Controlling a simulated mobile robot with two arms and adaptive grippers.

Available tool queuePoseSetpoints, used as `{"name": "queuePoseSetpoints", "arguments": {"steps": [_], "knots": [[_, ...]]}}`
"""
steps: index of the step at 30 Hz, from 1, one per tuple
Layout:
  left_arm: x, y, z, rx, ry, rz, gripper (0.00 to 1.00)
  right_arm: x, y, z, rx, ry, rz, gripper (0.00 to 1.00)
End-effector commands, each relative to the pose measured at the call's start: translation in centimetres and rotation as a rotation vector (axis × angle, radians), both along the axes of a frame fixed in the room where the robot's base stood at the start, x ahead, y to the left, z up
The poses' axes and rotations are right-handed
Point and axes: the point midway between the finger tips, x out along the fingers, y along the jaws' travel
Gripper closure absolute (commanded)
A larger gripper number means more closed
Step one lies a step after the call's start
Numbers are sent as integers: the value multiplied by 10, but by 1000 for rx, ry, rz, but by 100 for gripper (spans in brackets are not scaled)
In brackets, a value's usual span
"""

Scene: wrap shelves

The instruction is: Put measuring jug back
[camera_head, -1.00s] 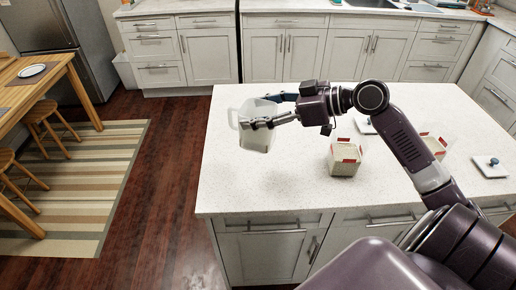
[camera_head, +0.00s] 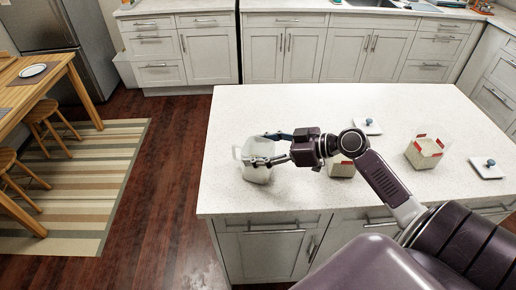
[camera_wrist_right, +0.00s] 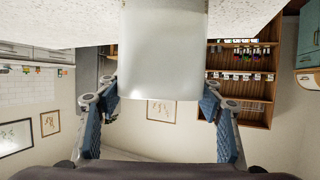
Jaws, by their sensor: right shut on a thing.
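The measuring jug (camera_head: 257,172) is a translucent whitish vessel with a handle on its left side, at the left part of the island counter. My right gripper (camera_head: 270,152) is shut on the jug, with its fingers around the body. In the right wrist view the jug (camera_wrist_right: 163,55) fills the top middle, between the two fingers of the gripper (camera_wrist_right: 160,92). The jug looks upright and is at or very near the counter top; I cannot tell whether it touches. My left gripper is not in view.
The white speckled island counter (camera_head: 300,105) has free room at the back and left. A container with red trim (camera_head: 341,166) is partly behind my arm; another one (camera_head: 424,152) stands to the right.

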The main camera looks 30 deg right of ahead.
Motion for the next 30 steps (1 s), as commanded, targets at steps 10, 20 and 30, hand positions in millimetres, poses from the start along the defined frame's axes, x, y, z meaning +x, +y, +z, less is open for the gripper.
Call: {"name": "queuePoseSetpoints", "arguments": {"steps": [10, 20, 30], "knots": [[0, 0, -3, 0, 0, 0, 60, 0, 0, -2, 0, 0, 0, 22], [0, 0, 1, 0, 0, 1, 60, 0, 0, 2, 0, 0, 0, 22], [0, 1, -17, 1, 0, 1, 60, -37, -27, 15, -1, 3, 0, 22]]}}
